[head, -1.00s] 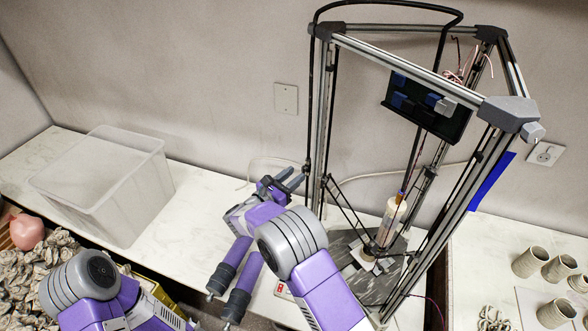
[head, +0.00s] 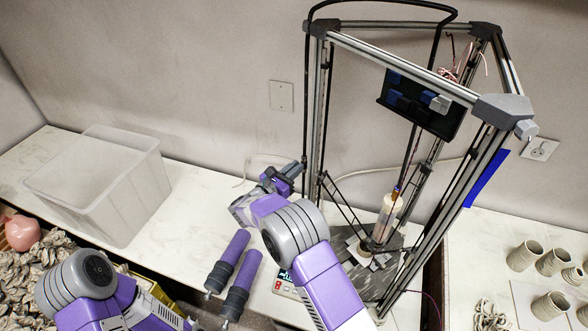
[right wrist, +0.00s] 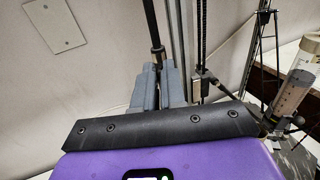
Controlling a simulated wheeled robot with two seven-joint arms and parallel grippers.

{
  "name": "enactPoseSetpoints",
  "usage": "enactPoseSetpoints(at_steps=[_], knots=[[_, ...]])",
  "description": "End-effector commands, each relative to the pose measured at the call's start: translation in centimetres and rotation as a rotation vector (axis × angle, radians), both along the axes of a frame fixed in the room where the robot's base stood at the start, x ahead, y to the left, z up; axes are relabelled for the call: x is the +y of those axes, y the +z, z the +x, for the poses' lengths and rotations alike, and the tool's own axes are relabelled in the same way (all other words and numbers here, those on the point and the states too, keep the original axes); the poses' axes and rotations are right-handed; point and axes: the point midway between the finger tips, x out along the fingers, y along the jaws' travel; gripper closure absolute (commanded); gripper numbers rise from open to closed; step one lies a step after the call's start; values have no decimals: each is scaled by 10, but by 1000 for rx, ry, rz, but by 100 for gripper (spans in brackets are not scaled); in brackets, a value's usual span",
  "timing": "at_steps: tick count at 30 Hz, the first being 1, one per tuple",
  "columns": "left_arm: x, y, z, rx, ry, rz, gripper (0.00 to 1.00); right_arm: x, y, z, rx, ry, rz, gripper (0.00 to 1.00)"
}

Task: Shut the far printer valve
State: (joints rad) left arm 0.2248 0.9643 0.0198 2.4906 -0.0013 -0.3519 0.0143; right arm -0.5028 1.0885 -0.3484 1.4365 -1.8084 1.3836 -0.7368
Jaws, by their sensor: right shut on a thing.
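The clay printer is a tall metal frame (head: 316,110) with grey corner blocks. A black hose (head: 306,70) loops over its top and runs down outside the left post. My right gripper (head: 291,171) is at the hose's lower end beside that post. In the right wrist view its two grey fingers (right wrist: 158,88) are shut, with the hose's dark lower fitting (right wrist: 157,50) rising from between them. The far valve is mostly hidden between the fingers, so its handle position cannot be told.
A clear plastic bin (head: 100,190) stands on the white bench at left. A clay syringe (head: 387,220) stands inside the printer. Several clay cups (head: 524,256) are at right. A small control box (head: 287,284) sits near the printer base.

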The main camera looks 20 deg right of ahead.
Motion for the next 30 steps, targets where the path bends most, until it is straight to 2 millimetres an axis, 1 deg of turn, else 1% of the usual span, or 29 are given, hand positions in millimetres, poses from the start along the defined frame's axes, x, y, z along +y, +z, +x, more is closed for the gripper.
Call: enactPoseSetpoints(at_steps=[5,11,17,30], knots=[[0,-5,0,0,0,0,47,0,0,0,-19,1,13,100],[0,-21,0,0,0,0,47,-1,-2,-1,-90,1,62,100],[0,-48,0,0,0,0,47,-2,-5,-4,-218,1,153,100],[0,-117,0,0,0,0,47,-6,-9,-9,-559,1,397,100]])
